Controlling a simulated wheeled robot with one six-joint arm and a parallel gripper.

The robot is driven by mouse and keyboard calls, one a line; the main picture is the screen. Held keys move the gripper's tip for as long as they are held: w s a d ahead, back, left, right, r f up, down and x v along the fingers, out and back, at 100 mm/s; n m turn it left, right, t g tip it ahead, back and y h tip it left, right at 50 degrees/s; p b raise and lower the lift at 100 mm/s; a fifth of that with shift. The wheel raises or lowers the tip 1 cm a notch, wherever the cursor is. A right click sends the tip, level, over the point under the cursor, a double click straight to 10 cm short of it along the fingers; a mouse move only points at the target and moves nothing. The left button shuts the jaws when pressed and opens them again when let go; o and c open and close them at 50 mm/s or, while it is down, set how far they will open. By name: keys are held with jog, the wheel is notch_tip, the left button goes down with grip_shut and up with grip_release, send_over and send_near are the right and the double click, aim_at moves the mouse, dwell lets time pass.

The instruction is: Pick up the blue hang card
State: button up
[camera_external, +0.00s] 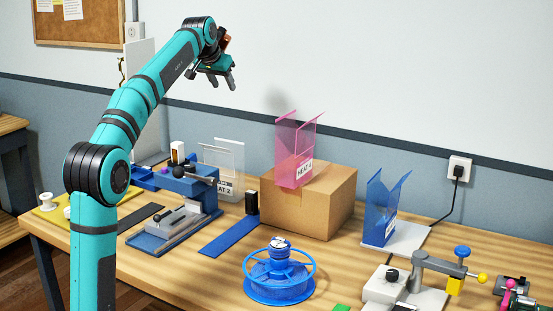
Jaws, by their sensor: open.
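I cannot tell for certain which thing is the blue hang card. A blue see-through V-shaped piece (378,214) with a white label stands upright on a white plate at the right of the table. A flat blue strip (230,236) lies on the tabletop near the middle. My gripper (223,83) is high above the back left of the table, against the white wall. Its fingers are apart, point downward and hold nothing. It is well clear of both blue things.
A cardboard box (328,208) bears a pink labelled piece (292,160). A clear labelled piece (226,157) stands left of it. A blue spoked spool (279,275) stands in front. A blue-grey clamp fixture (175,225) is at left, a lever clamp (405,284) at right. A socket (459,168) has a black cord.

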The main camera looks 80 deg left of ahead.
jog(key=s+a+f+n+g+h, duration=0.1)
jog(key=s+a+f, duration=0.3)
jog(key=s+a, duration=0.4)
jog(key=s+a+f+n+g+h, duration=0.1)
jog(key=s+a+f, duration=0.3)
jog(key=s+a, duration=0.45)
jog(key=x, duration=0.8)
jog(key=d+x, duration=0.1)
jog(key=x, duration=1.4)
jog(key=shift+s+d+f, duration=0.15)
jog(key=shift+d+f, duration=0.15)
jog(key=shift+f, duration=0.4)
jog(key=shift+y, duration=0.3)
jog(key=shift+w+x, duration=0.2)
jog(key=shift+x, duration=1.1)
jog(key=shift+w+x, duration=0.15)
jog(key=shift+x, duration=1.15)
jog(key=shift+r, duration=0.1)
grip_shut()
